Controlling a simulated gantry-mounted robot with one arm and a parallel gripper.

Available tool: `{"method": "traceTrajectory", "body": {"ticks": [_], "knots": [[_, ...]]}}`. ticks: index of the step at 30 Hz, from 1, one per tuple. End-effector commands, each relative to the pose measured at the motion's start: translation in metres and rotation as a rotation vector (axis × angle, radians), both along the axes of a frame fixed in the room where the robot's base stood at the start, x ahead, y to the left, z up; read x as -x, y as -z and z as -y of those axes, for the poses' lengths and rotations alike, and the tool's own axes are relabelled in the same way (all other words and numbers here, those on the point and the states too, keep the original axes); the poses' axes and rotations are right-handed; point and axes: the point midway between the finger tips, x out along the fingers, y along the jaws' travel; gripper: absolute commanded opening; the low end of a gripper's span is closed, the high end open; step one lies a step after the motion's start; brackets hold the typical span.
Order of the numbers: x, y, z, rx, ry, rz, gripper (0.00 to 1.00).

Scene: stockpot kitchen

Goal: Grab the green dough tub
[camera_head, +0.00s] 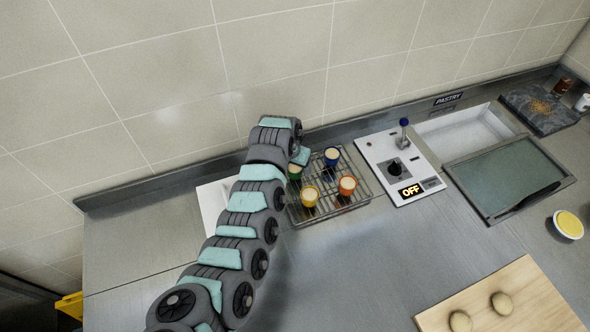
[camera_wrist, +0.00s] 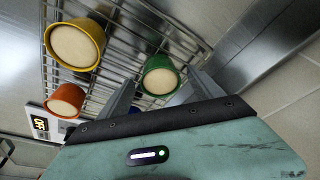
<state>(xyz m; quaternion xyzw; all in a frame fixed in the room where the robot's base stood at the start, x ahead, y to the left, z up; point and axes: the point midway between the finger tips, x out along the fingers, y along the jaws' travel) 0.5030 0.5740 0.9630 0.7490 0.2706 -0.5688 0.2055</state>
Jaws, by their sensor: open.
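The green dough tub (camera_wrist: 160,85), filled with pale dough, stands on a wire rack in the wrist view. My gripper (camera_wrist: 163,76) is open, its two fingers to the left and right of the tub in that view. I cannot tell whether either finger touches it. In the head view the green tub (camera_head: 295,175) is mostly hidden behind my arm. My gripper (camera_head: 301,156) is at the rack's back left there, mostly hidden by my wrist.
The wire rack (camera_head: 372,192) also holds a blue tub (camera_head: 331,160), an orange tub (camera_head: 347,189) and a yellow tub (camera_head: 309,200). A switch panel (camera_head: 373,150) reading OFF is to the right. The wall is close behind. The counter (camera_head: 345,265) in front is clear.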

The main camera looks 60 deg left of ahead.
Motion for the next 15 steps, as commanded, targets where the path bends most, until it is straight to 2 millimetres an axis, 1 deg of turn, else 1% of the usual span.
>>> {"method": "traceTrajectory", "body": {"ticks": [3, 8, 15], "knots": [[-0.001, 0.011, -0.001, 0.002, 0.004, -0.006, 0.76], [-0.003, 0.02, -0.003, 0.002, 0.001, -0.005, 0.76], [-0.004, 0.023, -0.004, 0.001, -0.002, 0.0, 0.76]]}}
